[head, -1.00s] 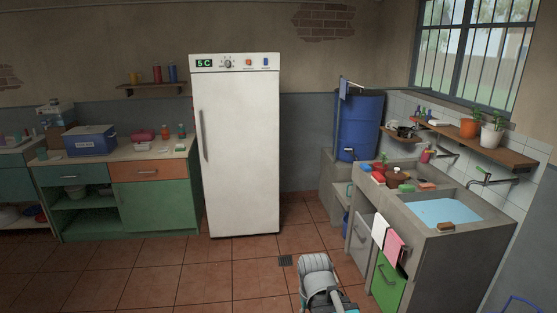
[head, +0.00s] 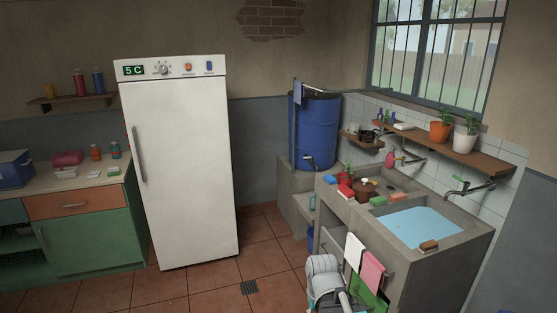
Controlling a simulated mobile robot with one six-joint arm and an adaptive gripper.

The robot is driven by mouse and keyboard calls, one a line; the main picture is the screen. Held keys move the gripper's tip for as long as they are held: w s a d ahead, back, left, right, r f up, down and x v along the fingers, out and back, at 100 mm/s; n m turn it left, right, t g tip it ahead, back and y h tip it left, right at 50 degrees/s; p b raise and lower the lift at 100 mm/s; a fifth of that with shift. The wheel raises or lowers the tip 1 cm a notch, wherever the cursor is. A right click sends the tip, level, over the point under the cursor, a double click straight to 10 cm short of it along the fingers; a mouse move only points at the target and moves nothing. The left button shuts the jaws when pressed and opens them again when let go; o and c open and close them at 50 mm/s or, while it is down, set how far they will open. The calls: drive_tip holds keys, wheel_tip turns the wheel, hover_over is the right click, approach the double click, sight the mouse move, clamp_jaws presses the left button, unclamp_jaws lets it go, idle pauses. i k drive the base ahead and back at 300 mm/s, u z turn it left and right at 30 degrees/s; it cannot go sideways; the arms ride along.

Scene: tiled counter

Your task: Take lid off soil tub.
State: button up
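I cannot make out a tub that is clearly the soil tub, nor its lid. A tall blue barrel (head: 316,135) stands in the corner on a concrete ledge, left of the sink. A small round brown pot (head: 365,188) with what looks like a lid sits on the sink counter among small coloured items; it is too small to tell what it is. Part of my grey arm shows at the bottom centre, in front of the sink unit. My gripper's fingers do not show.
The concrete sink (head: 420,228) holds blue water. A pink towel (head: 371,271) and a white towel hang on its front. A white fridge (head: 180,165) stands left of centre. A shelf (head: 445,145) holds potted plants. A green cabinet (head: 92,242) stands left. Tiled floor between is clear.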

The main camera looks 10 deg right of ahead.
sight(364, 186)
drive_tip(key=z, duration=0.25)
drive_tip(key=i, duration=0.9)
drive_tip(key=z, duration=0.3)
